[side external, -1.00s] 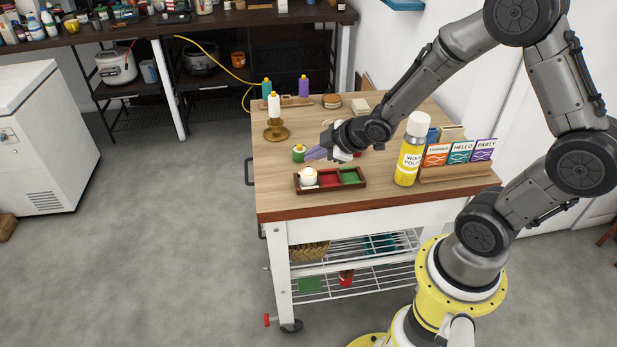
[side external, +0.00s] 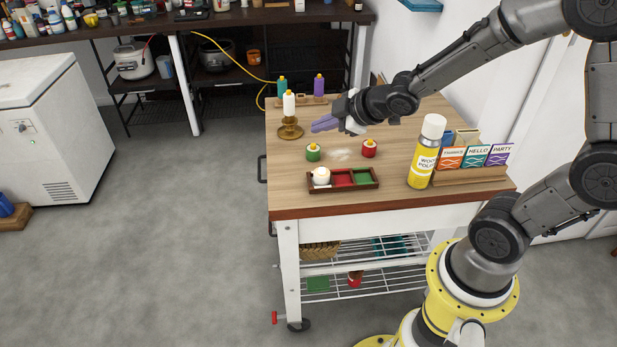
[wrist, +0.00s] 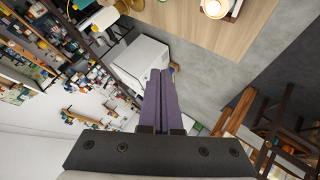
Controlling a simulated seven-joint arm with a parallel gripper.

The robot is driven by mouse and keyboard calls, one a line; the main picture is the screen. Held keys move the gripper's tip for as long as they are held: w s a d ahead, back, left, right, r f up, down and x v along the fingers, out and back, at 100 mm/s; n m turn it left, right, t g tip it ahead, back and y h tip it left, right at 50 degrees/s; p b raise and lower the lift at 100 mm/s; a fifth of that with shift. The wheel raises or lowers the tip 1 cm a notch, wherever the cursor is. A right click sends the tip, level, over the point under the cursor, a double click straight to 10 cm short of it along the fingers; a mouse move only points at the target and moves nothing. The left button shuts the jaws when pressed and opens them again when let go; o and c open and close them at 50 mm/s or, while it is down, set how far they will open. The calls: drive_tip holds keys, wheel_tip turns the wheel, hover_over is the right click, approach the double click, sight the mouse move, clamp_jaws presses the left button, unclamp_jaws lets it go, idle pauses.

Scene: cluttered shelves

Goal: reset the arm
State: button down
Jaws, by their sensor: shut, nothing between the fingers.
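My gripper (side external: 322,124) is above the wooden worktop (side external: 285,180) of a white cart, to the right of the white candle in its brass holder. Its purple fingers are together and hold nothing. In the wrist view my gripper (wrist: 160,75) points past the cart toward the floor and the white chest freezer (wrist: 143,62).
A divided tray (side external: 345,188) holds a white candle; green (side external: 313,152) and red (side external: 369,148) candles stand behind it. A yellow spray can (side external: 427,155) and card rack (side external: 470,175) stand right. The brass candle holder (side external: 290,130) is close to my fingers.

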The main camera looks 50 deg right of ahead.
drive_tip(key=s+a+r+m+h, duration=0.1)
drive_tip(key=s+a+r+m, duration=0.15)
drive_tip(key=s+r, duration=0.75)
drive_tip(key=s+a+f+m+g, duration=0.1)
drive_tip(key=s+m+g, duration=0.1)
drive_tip(key=s, duration=0.4)
drive_tip(key=s+a+f+m+g+y, duration=0.1)
drive_tip(key=s+m+g, duration=0.1)
drive_tip(key=s+m, duration=0.2)
drive_tip(key=s, duration=0.3)
drive_tip(key=shift+s+f+g, duration=0.2)
drive_tip(key=shift+f+g, duration=0.1)
drive_tip(key=shift+f, duration=0.05)
